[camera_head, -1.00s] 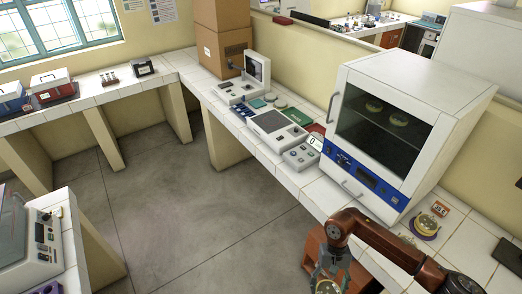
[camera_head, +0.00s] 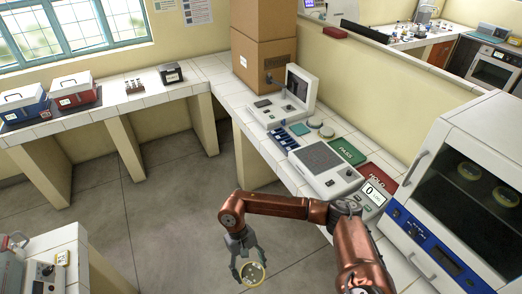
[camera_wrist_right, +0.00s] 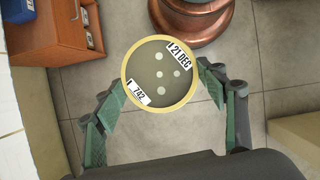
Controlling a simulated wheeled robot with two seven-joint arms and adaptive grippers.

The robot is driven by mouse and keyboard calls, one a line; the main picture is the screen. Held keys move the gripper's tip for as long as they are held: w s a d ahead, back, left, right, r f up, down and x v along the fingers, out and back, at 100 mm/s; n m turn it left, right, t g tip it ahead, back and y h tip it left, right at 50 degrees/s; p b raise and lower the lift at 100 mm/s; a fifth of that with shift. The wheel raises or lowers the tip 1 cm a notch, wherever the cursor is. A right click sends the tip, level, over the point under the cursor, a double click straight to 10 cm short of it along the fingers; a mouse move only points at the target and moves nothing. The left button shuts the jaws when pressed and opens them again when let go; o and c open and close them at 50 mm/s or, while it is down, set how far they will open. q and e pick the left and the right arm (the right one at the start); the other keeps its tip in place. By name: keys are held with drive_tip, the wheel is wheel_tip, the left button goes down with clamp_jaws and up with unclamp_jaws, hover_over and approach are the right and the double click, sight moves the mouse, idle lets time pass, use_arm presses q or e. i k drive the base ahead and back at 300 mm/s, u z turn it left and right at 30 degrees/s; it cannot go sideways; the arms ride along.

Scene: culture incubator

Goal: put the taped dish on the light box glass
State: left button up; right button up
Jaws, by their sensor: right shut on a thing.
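My right gripper (camera_head: 246,260) is shut on a round dish (camera_head: 252,274) and holds it in the air over the floor, in front of the bench. In the right wrist view the dish (camera_wrist_right: 160,92) sits between the green fingers (camera_wrist_right: 160,100). It has a yellow rim, pale spots and two white labels, "21 DEC" and "742". A white box with a dark grey top panel (camera_head: 320,157) stands on the bench, beyond my right arm; it looks like the light box. Its panel is bare. My left gripper is out of view.
A green PASS mat (camera_head: 346,150), a red HOLD mat (camera_head: 379,173) and a display reading 0 (camera_head: 374,192) are beside the panel box. Small round items (camera_head: 313,123) lie behind it. An incubator (camera_head: 465,190) stands at the right. Cardboard boxes (camera_head: 265,60) stand at the back.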

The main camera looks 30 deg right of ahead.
sight(319, 158)
drive_tip(key=u, duration=0.05)
drive_tip(key=i, duration=1.45)
drive_tip(key=z, duration=1.1)
drive_tip(key=i, duration=0.8)
drive_tip(key=z, duration=0.9)
